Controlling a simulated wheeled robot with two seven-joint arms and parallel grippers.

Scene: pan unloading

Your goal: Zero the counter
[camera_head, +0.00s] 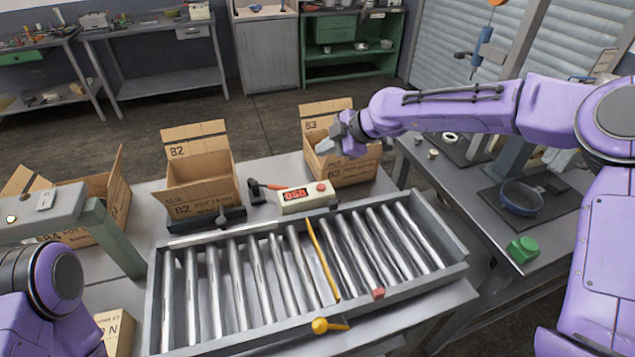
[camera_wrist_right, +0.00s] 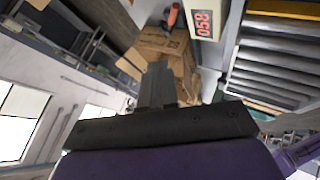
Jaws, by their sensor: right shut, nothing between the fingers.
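The counter (camera_head: 306,203) is a small cream box behind the roller conveyor (camera_head: 455,262). Its red display seems to read 058, and a red button (camera_head: 321,187) sits at its right end. In the right wrist view the counter (camera_wrist_right: 203,52) shows at the top, right of the fingers. My right gripper (camera_head: 328,148) is shut and empty. It is over the front of the box marked 83 (camera_head: 350,168), behind and right of the counter, apart from it. The shut fingers also show in the right wrist view (camera_wrist_right: 158,85). My left gripper is not in view; only part of that arm shows.
The box marked 82 (camera_head: 205,185) stands open left of the counter. A dark-headed tool (camera_head: 256,190) lies against the counter's left side. A yellow bar (camera_head: 322,260) crosses the rollers. A blue pan (camera_head: 521,197) and a green object (camera_head: 523,249) are on the right table.

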